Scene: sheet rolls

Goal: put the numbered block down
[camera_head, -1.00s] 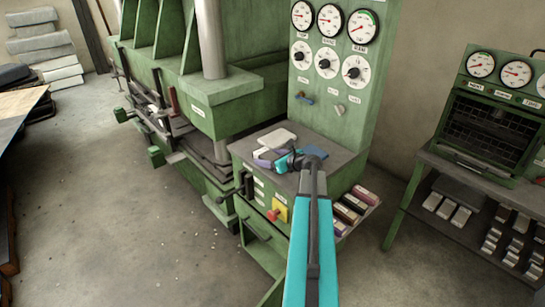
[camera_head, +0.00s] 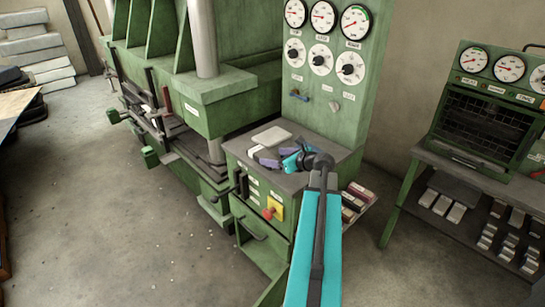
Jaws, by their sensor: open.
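My teal and dark arm reaches up from the bottom to the top of the green control cabinet. My gripper (camera_head: 287,160) is low over the cabinet's grey top (camera_head: 335,152), open, small and partly hidden by my own wrist. Purple blocks (camera_head: 265,158) lie on that top just left of my gripper, close to its fingers. I cannot tell whether they touch. No number can be read on any block, so I cannot tell which is the numbered one.
A pale flat slab (camera_head: 272,136) lies behind the purple blocks. A gauge panel (camera_head: 325,60) rises behind the cabinet top. A side shelf (camera_head: 357,200) with several coloured blocks is at its right. A green press (camera_head: 215,100) stands left. The floor (camera_head: 110,210) at left is open.

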